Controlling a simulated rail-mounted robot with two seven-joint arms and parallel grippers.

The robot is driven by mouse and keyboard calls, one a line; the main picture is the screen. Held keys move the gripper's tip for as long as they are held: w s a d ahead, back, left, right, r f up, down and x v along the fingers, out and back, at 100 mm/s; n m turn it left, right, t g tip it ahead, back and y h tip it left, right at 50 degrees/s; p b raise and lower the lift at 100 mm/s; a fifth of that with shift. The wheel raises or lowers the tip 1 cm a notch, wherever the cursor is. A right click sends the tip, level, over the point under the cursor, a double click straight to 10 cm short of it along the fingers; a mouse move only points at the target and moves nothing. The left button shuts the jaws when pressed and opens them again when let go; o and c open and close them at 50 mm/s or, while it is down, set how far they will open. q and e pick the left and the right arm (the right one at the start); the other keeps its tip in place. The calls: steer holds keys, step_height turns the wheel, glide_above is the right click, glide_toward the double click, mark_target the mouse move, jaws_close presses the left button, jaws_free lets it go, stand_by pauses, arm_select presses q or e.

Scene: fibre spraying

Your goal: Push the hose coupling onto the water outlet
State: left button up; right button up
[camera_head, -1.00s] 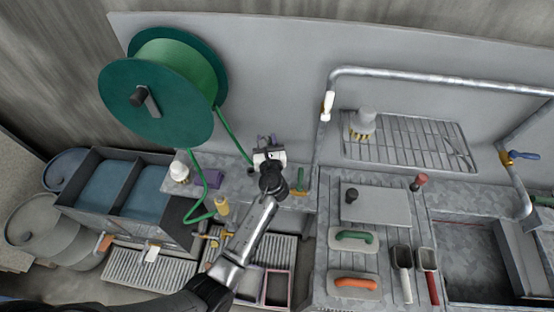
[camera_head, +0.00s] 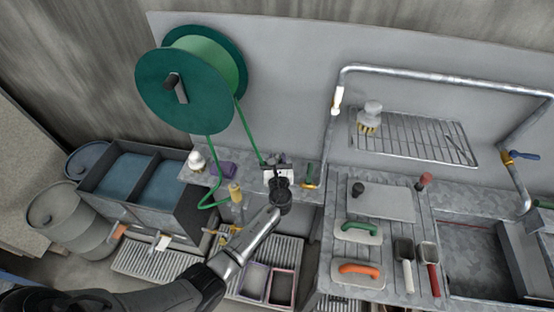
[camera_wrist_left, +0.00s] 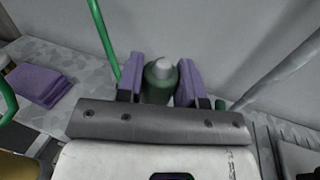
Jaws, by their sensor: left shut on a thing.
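My left gripper (camera_head: 278,170) is over the grey shelf below the hose reel. In the left wrist view its purple fingers (camera_wrist_left: 161,82) are shut on a dark green cylinder with a pale tip, apparently the hose coupling (camera_wrist_left: 158,88). The coupling is hidden behind the gripper in the head view. A green hose (camera_head: 248,130) runs from the reel down to the gripper. A brass fitting with a green handle (camera_head: 311,174), possibly the water outlet, stands just right of the gripper, apart from it. My right gripper is out of view.
The green hose reel (camera_head: 182,88) hangs on the wall. A white-topped bottle (camera_head: 197,160) and a purple block (camera_head: 222,169) sit on the shelf to the left. A metal pipe (camera_head: 331,140) rises to the right, beside a wire rack (camera_head: 430,140). Trowels lie on the workbench (camera_head: 345,200).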

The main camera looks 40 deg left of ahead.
arm_select(q)
step_height(320, 180, down, 4)
steer(key=b, duration=0.3)
steer(key=shift+r, duration=0.15)
steer(key=shift+f+b, duration=1)
stand_by(1.3)
steer(key=shift+f, duration=0.15)
stand_by(0.3)
steer(key=shift+f+b, duration=0.65)
steer(key=shift+f, duration=0.25)
steer(key=shift+f+b, duration=0.5)
steer(key=shift+f, duration=0.1)
